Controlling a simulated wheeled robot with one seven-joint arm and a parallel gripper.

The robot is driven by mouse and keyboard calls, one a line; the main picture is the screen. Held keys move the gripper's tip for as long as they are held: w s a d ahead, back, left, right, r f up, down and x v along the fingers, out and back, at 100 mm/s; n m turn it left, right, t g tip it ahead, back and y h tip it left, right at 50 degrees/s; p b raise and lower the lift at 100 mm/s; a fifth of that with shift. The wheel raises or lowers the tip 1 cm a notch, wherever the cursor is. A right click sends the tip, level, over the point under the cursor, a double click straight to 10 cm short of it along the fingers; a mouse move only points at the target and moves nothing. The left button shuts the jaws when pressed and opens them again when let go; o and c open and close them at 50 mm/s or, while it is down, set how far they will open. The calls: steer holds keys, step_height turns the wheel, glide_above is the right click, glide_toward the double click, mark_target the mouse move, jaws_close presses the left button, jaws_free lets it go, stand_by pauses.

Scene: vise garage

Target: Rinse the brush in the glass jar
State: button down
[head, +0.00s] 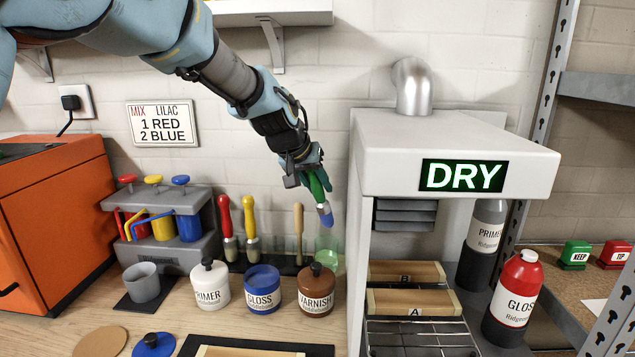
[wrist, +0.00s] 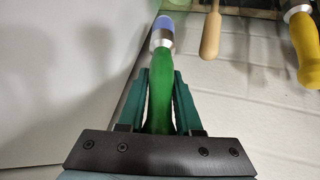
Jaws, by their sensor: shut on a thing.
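My gripper (head: 309,170) is shut on the green handle of a brush (head: 319,190). The brush has a silver ferrule and a blue tip, and it points downward, slightly tilted. In the wrist view the green brush (wrist: 162,85) sits between my gripper's two teal fingers (wrist: 160,95), with its blue end away from the palm. The glass jar (head: 328,255) stands at the back of the bench beside the drying cabinet, with greenish contents. The brush tip is above the jar, apart from it.
The drying cabinet (head: 455,150) with a DRY sign stands close on the right. Red- and yellow-handled brushes (head: 226,228) and a wooden-handled one (head: 299,228) stand left of the jar. Primer (head: 210,285), gloss (head: 263,288) and varnish (head: 317,290) pots stand in front.

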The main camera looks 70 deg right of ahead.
step_height(320, 180, down, 10)
steer(key=b, duration=0.6)
steer(key=shift+r, duration=0.2)
steer(key=shift+r, duration=0.15)
